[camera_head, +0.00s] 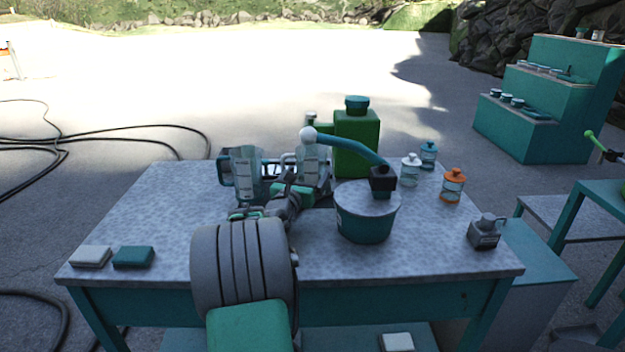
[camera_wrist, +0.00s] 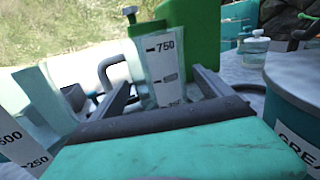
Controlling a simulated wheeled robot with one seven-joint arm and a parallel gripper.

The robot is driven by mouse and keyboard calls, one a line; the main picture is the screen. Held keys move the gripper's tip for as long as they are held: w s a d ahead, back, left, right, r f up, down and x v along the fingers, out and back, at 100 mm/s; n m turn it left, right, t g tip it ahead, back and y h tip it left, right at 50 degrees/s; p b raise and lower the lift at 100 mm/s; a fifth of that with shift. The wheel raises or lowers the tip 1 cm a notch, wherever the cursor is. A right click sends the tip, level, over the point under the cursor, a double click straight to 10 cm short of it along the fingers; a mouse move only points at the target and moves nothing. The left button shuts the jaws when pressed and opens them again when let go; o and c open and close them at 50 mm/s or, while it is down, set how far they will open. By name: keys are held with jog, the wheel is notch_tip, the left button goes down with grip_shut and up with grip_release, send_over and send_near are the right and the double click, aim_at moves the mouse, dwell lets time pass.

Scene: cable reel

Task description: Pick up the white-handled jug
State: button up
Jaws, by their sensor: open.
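The jug with a pale handle (camera_head: 313,172) stands towards the back of the table, clear-sided with a measuring strip. In the wrist view this jug (camera_wrist: 162,62) shows its 750 mark, and its handle, greyish in shade, sticks out to the left. My gripper (camera_head: 306,184) is open, low at the near side of this jug. In the wrist view its two fingers (camera_wrist: 161,82) reach forward on either side of the jug's front; contact cannot be told. A second jug (camera_head: 247,168) with a teal handle stands just left; it also shows in the wrist view (camera_wrist: 22,125).
A grease tub (camera_head: 365,222) stands close on the right, with a black-and-blue pump (camera_head: 383,178) on it. A green canister (camera_head: 357,140) is right behind the jug. Small bottles (camera_head: 452,185) stand at right. The table's left front (camera_head: 165,230) is mostly clear.

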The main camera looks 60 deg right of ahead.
jog(key=d, duration=0.4)
jog(key=w+d, duration=0.1)
jog(key=d, duration=0.2)
jog(key=shift+r, duration=0.3)
jog(key=shift+a, duration=0.1)
jog(key=c, duration=1.2)
